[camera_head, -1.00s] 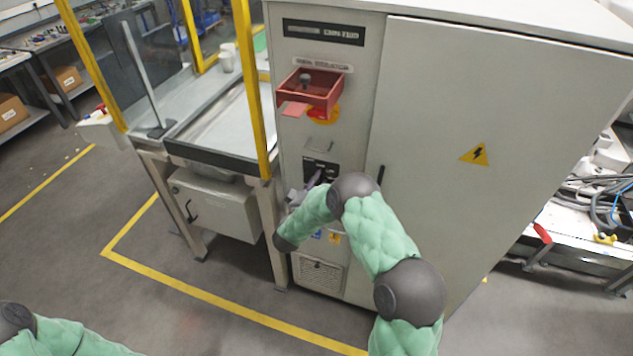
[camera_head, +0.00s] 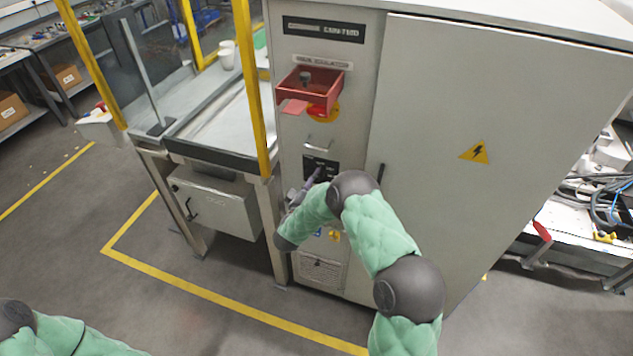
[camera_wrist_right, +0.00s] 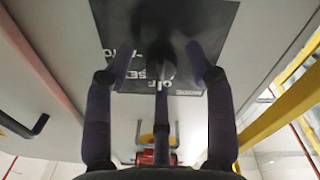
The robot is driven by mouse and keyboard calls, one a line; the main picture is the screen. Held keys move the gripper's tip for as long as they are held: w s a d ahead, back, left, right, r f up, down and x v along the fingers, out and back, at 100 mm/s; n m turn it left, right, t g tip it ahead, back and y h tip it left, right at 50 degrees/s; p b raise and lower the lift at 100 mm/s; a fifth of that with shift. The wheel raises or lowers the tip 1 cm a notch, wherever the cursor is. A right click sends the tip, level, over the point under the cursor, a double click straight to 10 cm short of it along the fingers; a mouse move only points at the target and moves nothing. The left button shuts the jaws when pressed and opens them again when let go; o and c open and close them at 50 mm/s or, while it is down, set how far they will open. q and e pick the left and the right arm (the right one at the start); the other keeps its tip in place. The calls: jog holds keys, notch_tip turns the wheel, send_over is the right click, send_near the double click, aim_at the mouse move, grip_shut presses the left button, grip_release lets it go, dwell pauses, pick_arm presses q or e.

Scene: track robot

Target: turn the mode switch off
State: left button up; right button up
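The black mode switch panel (camera_head: 318,165) is on the front of the grey cabinet, partly hidden by my right arm. In the right wrist view the panel (camera_wrist_right: 200,25) carries white lettering, including "OFF" and "MODE", and a dark switch knob (camera_wrist_right: 156,28) stands out from it. My right gripper (camera_wrist_right: 160,55) is open in front of the panel, with a finger on each side of the knob and one in the middle below it. I cannot tell whether any finger touches the knob. In the head view my right gripper (camera_head: 308,188) is mostly behind my arm. My left gripper is out of view.
A red box (camera_head: 310,92) with a knob inside it juts out above the panel, with a small metal handle (camera_head: 320,145) below it. A yellow post (camera_head: 255,90) and a fenced bench stand to the left.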

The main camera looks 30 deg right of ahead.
jog(key=shift+r, duration=0.1)
jog(key=v, duration=1.2)
jog(key=s+a+f+n+g+y+b, duration=0.1)
jog(key=s+a+f+y, duration=0.2)
jog(key=f, duration=0.4)
jog(key=a+f+g+y+b, duration=0.1)
jog(key=a+f+y, duration=0.35)
jog(key=f, duration=0.35)
jog(key=s+a+f+n+g+y+b, duration=0.1)
jog(key=s+a+f+y, duration=0.15)
jog(key=f+y, duration=0.35)
jog(key=s+a+f+g+y+b, duration=0.1)
jog(key=s+a+f+g+y, duration=0.1)
jog(key=s, duration=0.8)
jog(key=s+a+f+g+y, duration=0.3)
jog(key=s+a+f+g, duration=0.2)
jog(key=s, duration=0.6)
jog(key=shift+a+m+g+b, duration=0.4)
jog(key=shift+a+g, duration=0.1)
jog(key=shift+a, duration=0.45)
